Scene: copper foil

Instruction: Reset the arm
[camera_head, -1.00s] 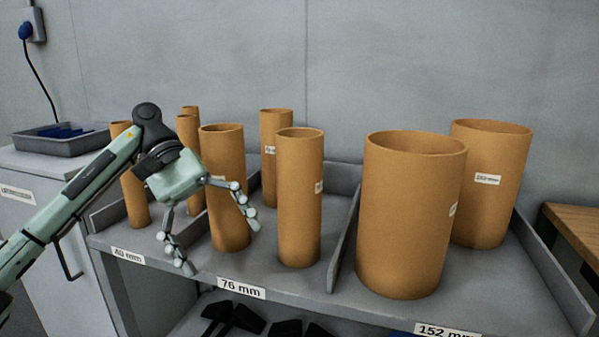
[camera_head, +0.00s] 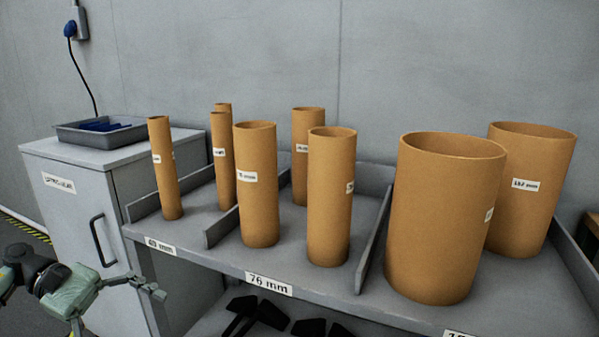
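My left gripper (camera_head: 118,308) is low at the left edge of the head view, in front of the grey cabinet and away from the shelf. One finger reaches out to the right; the other is mostly cut off by the bottom edge, so its opening cannot be judged. No tube shows at the visible finger. My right gripper is not in view.
Brown cardboard tubes stand upright on a grey shelf (camera_head: 215,268): thin ones (camera_head: 165,170), medium ones (camera_head: 257,185) and wide ones (camera_head: 445,220), split by dividers. A grey cabinet (camera_head: 85,200) with a tray (camera_head: 100,136) stands left. Black items (camera_head: 255,315) lie below.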

